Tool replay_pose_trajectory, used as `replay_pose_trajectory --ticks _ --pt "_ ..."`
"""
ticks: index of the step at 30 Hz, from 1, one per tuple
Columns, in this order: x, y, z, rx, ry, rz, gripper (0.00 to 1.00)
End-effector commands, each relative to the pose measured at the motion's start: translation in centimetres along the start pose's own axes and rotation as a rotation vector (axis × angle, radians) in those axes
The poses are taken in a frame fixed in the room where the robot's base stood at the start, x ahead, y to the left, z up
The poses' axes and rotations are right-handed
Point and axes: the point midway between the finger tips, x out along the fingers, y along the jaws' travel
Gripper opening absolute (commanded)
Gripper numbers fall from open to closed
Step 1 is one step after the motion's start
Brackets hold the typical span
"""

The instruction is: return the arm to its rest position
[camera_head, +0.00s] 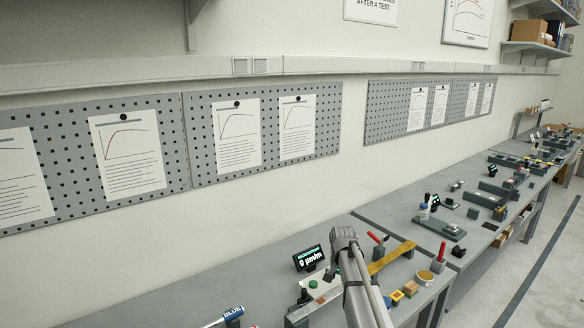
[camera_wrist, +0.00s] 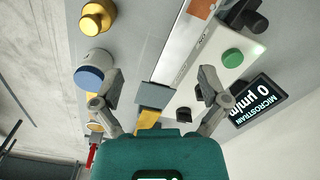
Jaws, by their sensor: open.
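My gripper (camera_wrist: 160,76) shows in the wrist view with its two fingers spread wide apart, open. A dark grey block (camera_wrist: 155,95) and a yellow bar (camera_wrist: 148,118) show in the space between and below the fingers, and nothing is seen clamped. In the head view my grey arm reaches over the near workbench (camera_head: 270,260); the fingers cannot be made out there.
A display reading 0 µm/m (camera_head: 309,258) and a green button (camera_head: 313,284) stand left of my arm. A yellow bar (camera_head: 392,258), a red-handled tool (camera_head: 375,238) and small blocks (camera_head: 410,288) lie to its right. A blue-topped cylinder (camera_wrist: 88,76) is beside one finger.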

Motion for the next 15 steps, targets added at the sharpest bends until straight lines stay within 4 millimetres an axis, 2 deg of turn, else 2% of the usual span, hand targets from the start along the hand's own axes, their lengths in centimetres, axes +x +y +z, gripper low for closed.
replay_pose_trajectory --ticks 10,15 --pt "2.3 3.5 5.2 -0.109 0.000 0.000 0.94" --pt "4.3 6.5 9.7 -0.209 0.000 0.001 0.94"
